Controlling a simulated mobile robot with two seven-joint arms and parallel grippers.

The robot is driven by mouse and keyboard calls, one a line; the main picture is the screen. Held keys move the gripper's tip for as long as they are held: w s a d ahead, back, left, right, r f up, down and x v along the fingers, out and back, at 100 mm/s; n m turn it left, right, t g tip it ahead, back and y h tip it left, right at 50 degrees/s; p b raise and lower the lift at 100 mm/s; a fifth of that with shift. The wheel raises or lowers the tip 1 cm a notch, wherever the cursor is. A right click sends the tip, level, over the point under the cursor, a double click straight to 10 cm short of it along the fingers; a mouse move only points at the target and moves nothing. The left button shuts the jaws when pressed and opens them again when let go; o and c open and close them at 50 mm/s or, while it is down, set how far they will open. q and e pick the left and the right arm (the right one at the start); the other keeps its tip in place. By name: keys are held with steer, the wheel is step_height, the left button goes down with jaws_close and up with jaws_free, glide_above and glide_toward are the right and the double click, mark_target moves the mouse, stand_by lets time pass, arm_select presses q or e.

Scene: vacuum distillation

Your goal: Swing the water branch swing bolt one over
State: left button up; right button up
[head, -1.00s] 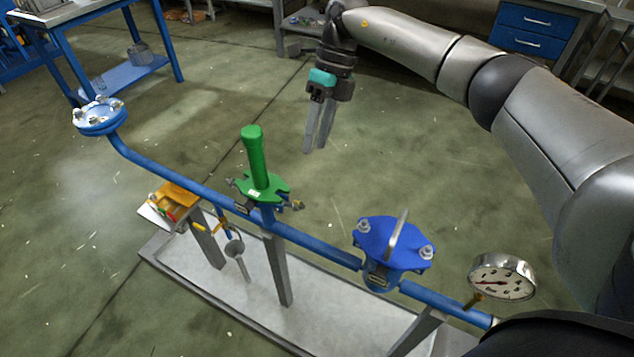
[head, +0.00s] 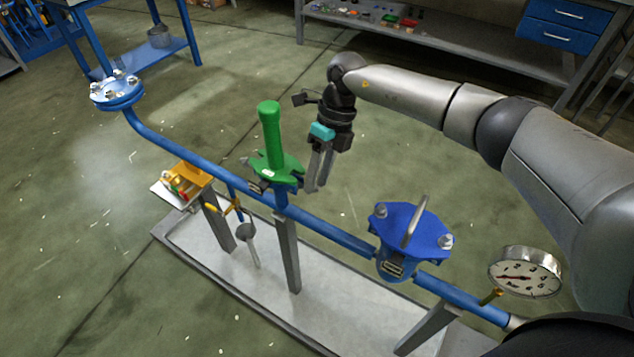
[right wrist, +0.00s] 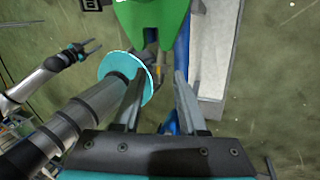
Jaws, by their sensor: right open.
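A green cover with an upright green handle (head: 270,130) sits on a branch of the blue pipe (head: 335,232). Small dark bolt hardware (head: 258,188) shows at its rim; its label is too small to read. My right gripper (head: 315,188) is open and empty, just right of the cover and pointing down. In the right wrist view the green cover (right wrist: 155,25) lies beyond the two parted fingers (right wrist: 158,105), with hardware partly hidden below its edge. My left gripper (right wrist: 85,48) appears small at upper left there; its opening is unclear.
A blue cover (head: 412,230) with a metal handle and pale nuts stands right along the pipe, near a pressure gauge (head: 525,271). A round blue flange (head: 117,92) tops the left pipe end. A grey tray (head: 215,270) lies below.

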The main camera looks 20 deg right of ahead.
steer(key=shift+s+a+f, duration=0.1)
steer(key=shift+a+f, duration=0.05)
steer(key=shift+f, duration=0.35)
jaws_close()
